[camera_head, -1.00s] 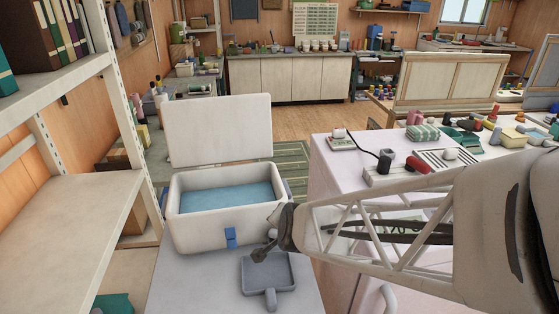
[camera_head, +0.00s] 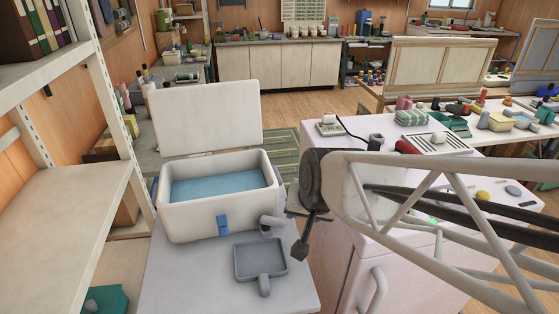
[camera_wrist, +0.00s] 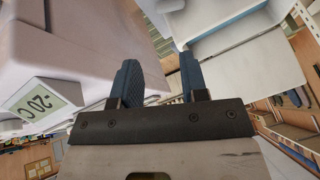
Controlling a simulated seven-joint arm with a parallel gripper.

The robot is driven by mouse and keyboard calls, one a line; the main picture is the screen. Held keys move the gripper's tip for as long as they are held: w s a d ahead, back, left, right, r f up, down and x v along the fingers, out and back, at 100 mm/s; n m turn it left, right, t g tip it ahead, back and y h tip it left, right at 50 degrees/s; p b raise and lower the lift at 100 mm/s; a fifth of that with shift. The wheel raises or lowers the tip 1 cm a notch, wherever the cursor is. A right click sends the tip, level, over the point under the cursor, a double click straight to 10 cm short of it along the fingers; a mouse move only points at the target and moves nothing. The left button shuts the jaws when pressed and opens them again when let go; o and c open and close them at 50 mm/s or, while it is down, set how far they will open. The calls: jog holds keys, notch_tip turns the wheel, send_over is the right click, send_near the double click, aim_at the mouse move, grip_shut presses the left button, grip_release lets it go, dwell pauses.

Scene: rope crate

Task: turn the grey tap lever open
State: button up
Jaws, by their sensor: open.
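A small grey tap (camera_head: 271,222) sticks out at the lower front right corner of a white cooler box (camera_head: 190,224). I cannot tell its lever apart from its body at this size. A grey square tray with a stub handle (camera_head: 264,286) lies on the light tabletop just below the tap. My gripper (camera_head: 299,252) hangs to the right of the tap and tray, apart from both. In the wrist view my gripper (camera_wrist: 160,75) shows two blue fingers spread with nothing between them. I cannot make out the tap in the wrist view.
The cooler's lid (camera_head: 205,118) stands open, with blue inside the box. A white shelf (camera_head: 65,215) is at left.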

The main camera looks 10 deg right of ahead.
jog(key=shift+s+d+r+n+g, duration=0.15)
jog(key=shift+s+d+r, duration=0.1)
jog(key=shift+s, duration=0.2)
jog(key=shift+s+d+r+n+g, duration=0.1)
jog(key=shift+s+r+g, duration=0.1)
jog(key=shift+s, duration=0.2)
jog(key=shift+s+d+r+n+g, duration=0.15)
jog(key=shift+s+d+r, duration=0.1)
jog(key=shift+s, duration=0.2)
jog(key=shift+o, duration=1.4)
jog(key=n+g+h, duration=0.1)
jog(key=n+g, duration=0.4)
jog(key=n, duration=1)
send_over(279, 220)
jog(key=f, duration=1.5)
jog(key=shift+s+d, duration=0.1)
jog(key=shift+s, duration=0.25)
jog(key=shift+w+f, duration=0.35)
jog(key=shift+f, duration=0.2)
jog(key=shift+f, duration=0.1)
